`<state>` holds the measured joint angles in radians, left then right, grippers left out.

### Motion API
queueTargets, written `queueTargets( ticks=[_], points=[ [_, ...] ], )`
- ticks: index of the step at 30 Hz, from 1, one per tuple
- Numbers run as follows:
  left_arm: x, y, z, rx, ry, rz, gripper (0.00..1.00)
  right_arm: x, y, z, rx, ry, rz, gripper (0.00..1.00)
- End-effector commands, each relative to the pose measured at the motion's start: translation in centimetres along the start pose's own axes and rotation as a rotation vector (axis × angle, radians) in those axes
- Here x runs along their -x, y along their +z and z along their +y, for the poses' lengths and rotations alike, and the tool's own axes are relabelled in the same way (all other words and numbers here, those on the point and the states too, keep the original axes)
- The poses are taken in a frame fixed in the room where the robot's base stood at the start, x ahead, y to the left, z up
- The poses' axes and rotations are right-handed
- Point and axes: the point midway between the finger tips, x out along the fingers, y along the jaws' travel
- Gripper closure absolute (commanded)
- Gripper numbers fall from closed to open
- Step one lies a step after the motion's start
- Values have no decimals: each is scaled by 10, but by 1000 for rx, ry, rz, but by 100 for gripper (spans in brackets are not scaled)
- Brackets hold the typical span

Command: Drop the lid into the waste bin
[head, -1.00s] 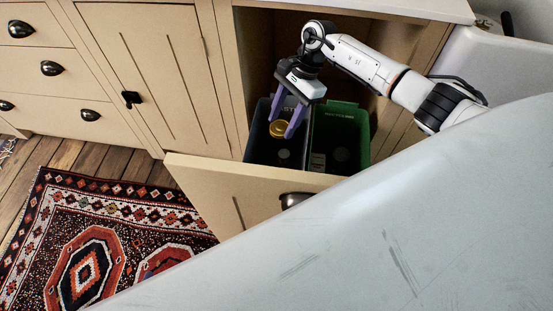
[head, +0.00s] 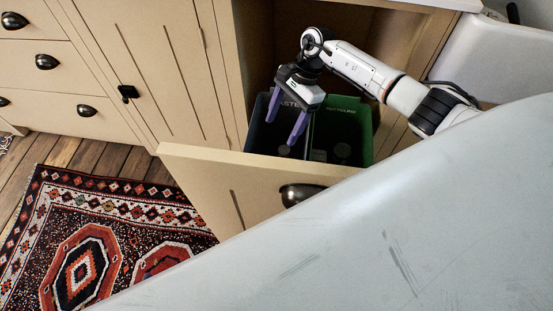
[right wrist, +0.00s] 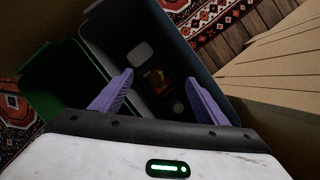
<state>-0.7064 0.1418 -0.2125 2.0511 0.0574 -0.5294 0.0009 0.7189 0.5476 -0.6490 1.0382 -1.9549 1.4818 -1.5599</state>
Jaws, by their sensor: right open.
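The dark waste bin (head: 259,125) stands in the pulled-out cabinet drawer, left of the green bin. My right gripper (head: 281,131) is over it, fingers pointing down, open and empty. The right wrist view shows its purple fingers spread above the dark bin (right wrist: 185,42). The gold lid is no longer visible in the head view. Down in the bin, the wrist view shows a dim amber-gold patch (right wrist: 156,78) between the fingertips; I cannot tell if it is the lid. Pale rounded things lie near it. My left gripper is not in view.
The green recycling bin (head: 348,108) is right beside the waste bin. The drawer front (head: 225,172) with its dark handle stands in front of both. A pale worktop (head: 400,220) fills the lower right. A patterned rug (head: 110,240) lies on the floor at left.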

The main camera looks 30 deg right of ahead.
Motion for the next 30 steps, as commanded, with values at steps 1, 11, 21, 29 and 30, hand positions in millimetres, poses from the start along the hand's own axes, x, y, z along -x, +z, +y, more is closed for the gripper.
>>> queueTargets(
  ticks=[1,11,21,29,30],
  points=[
    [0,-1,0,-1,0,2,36,0,0,0,0,0,0,32],
    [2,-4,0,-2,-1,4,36,36,-1,-1,0,-4,4,32],
    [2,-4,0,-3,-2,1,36,94,0,-1,0,-2,2,32],
    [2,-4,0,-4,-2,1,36,104,0,0,0,0,0,32],
    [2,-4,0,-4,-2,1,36,104,0,0,0,0,0,32]
  ],
)
